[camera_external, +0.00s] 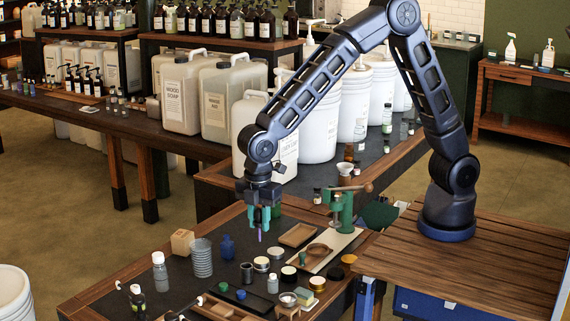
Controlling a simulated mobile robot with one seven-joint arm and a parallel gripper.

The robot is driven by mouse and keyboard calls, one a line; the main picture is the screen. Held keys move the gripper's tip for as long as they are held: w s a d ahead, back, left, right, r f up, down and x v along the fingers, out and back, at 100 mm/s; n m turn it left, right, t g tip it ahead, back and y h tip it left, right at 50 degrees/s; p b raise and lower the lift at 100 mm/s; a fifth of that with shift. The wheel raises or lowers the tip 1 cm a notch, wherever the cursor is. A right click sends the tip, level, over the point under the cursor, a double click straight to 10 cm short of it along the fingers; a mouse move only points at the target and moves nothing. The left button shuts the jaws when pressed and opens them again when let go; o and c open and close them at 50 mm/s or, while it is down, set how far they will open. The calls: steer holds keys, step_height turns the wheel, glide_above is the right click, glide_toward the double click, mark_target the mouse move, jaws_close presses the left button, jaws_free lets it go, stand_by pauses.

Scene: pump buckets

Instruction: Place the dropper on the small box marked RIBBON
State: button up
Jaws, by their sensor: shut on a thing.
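My gripper (262,216), with teal fingers pointing down, is above the dark-topped workbench, left of the green hand press. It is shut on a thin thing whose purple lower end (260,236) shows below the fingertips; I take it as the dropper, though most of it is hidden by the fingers. It hangs above the table, clear of the things around it. A small tan box (182,242) stands at the bench's back left, left of my gripper. No RIBBON marking can be read at this size, so I cannot tell if this is that box.
A ribbed grey cup stack (202,258) and a blue bottle (228,246) stand between the tan box and my gripper. The green press (343,208) and wooden trays (297,235) are to the right. Jars, tins and bottles crowd the front. Large jugs (264,135) stand behind.

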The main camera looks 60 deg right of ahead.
steer(key=w+r, duration=0.3)
steer(key=w, duration=1.6)
steer(key=n, duration=0.1)
glide_above(182, 234)
step_height(182, 234, down, 16)
steer(key=shift+d+f, duration=0.1)
steer(key=shift+f, duration=0.15)
steer(key=shift+f, duration=0.15)
steer(key=o, duration=0.8)
steer(key=shift+o, duration=0.8)
